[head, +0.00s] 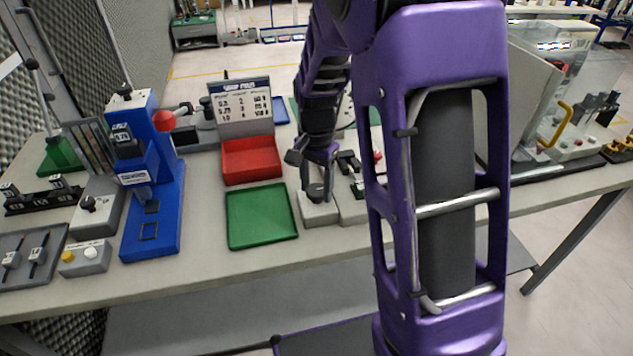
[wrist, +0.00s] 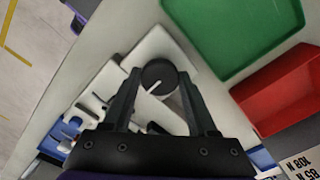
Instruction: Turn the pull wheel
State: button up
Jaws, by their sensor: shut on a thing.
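The pull wheel looks to be a black round knob (wrist: 158,77) with a white line on its top. It sits on a small light grey box (wrist: 155,42), which also shows on the bench in the head view (head: 318,213). My gripper (wrist: 160,76) is shut on the wheel, with one finger on each side of it. In the head view my gripper (head: 317,180) points down over the box, and the wheel (head: 316,194) is partly covered by the fingers. The white line on the wheel runs slantwise in the wrist view.
A green tray (head: 261,216) lies just left of the box, with a red bin (head: 251,160) behind it. A blue press (head: 152,210) with a red ball stands further left. Small devices (head: 350,162) stand close on the right. The bench's front edge is near.

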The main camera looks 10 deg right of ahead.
aim_at(316, 189)
jog(key=shift+m, duration=0.6)
jog(key=o, duration=1.4)
jog(key=shift+c, duration=0.2)
jog(key=shift+r, duration=0.1)
notch_tip(316, 189, up, 17)
jog(key=p, duration=0.2)
jog(key=shift+r+p, duration=0.15)
jog(key=shift+p, duration=0.15)
